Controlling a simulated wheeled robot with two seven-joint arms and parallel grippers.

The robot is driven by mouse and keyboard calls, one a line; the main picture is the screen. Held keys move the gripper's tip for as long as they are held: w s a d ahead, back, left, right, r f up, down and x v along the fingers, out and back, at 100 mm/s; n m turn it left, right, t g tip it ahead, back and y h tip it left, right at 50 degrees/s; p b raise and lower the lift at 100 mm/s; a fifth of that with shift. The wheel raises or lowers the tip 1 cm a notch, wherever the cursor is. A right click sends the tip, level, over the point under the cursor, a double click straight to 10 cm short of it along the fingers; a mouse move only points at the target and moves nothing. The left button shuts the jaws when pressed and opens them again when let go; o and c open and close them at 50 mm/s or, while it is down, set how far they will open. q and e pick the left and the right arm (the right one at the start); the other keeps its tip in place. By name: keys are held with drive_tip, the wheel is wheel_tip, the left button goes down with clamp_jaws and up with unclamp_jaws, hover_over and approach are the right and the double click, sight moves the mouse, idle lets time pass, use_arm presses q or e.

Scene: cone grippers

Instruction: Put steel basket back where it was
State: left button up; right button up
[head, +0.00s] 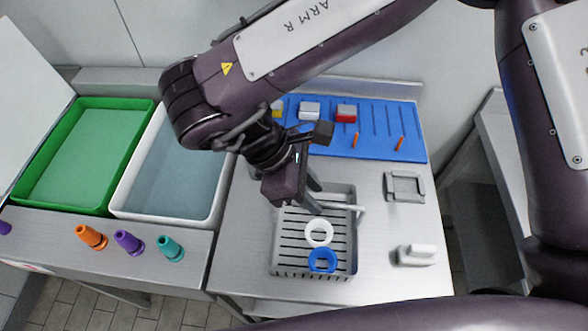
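The steel basket (290,243) is a grey slotted tray on the steel counter, right of centre in the head view. A white ring (319,233) and a blue ring-shaped piece (322,261) lie in it. A pale bar (340,207) like a handle crosses its far part. My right gripper (308,198) points down over the basket's far end, close to this bar. The arm and gripper body hide part of the basket's far left corner. I cannot tell whether the fingers are closed on the bar. My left gripper is not in view.
A green tub (85,150) and a white water-filled tub (172,170) stand left. A blue slotted rack (375,130) lies behind the basket. A grey square holder (404,187) and pale block (415,254) sit right.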

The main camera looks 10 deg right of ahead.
drive_tip(key=v, duration=0.8)
drive_tip(key=shift+s+f, duration=0.1)
drive_tip(key=shift+s, duration=0.05)
